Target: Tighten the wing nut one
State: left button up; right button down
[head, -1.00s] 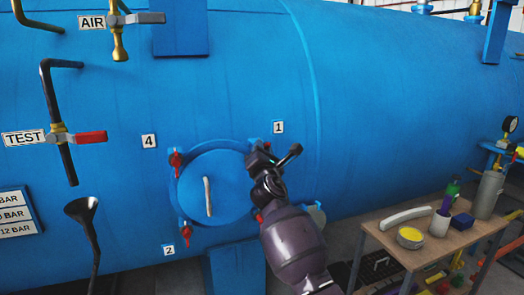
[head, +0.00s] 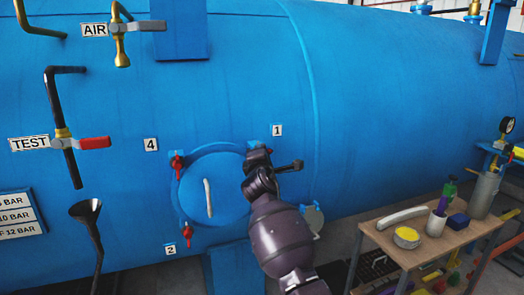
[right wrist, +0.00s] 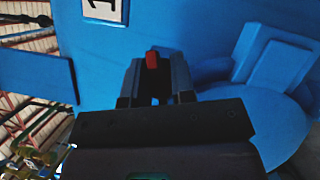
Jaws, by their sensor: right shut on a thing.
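The round blue hatch (head: 215,188) with a pale upright handle (head: 208,197) sits on the blue vessel. Red wing nuts show at its upper left (head: 177,166) and lower left (head: 187,233). The label 1 (head: 277,130) is at its upper right. My right gripper (head: 257,153) is at the hatch's upper right edge, below that label, and hides most of the nut there. In the right wrist view, the red wing nut one (right wrist: 152,60) sits between the fingertips of my right gripper (right wrist: 154,72), which is shut on it. My left gripper is not in view.
A wooden table (head: 442,250) with a yellow-topped tin (head: 406,238), bottles and a blue block stands at the right. A black funnel (head: 86,210) and the red TEST valve lever (head: 95,143) are at the left. A blue block-like bracket (right wrist: 275,70) is beside the gripper.

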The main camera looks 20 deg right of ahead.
jog(key=m+g+p, duration=0.1)
jog(key=m+p, duration=0.2)
jog(key=m, duration=0.1)
jog(key=m+g+y+p, duration=0.1)
jog(key=m+g+p, duration=0.1)
jog(key=m+p, duration=0.1)
jog(key=shift+f+m+p, duration=0.1)
jog(key=shift+m+p, duration=0.25)
jog(key=shift+m, duration=0.35)
jog(key=shift+m+g+y+p, duration=0.3)
jog(key=shift+m+p, duration=0.1)
jog(key=shift+f+m+p, duration=0.1)
jog(key=shift+m+p, duration=0.2)
jog(key=shift+p, duration=0.15)
jog(key=shift+m+y+p, duration=0.3)
jog(key=shift+m, duration=0.1)
jog(key=shift+a+f+m+g+y+p, duration=0.15)
jog(key=shift+m+g+y+p, duration=0.35)
jog(key=shift+m, duration=0.4)
jog(key=shift+f+m+y, duration=0.1)
jog(key=shift+m+y, duration=0.7)
jog(key=shift+m, duration=0.2)
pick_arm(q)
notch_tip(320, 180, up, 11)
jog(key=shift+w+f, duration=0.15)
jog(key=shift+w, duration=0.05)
pick_arm(e)
jog(key=shift+a+m+y, duration=0.15)
jog(key=shift+m+y, duration=0.85)
jog(key=shift+m, duration=0.5)
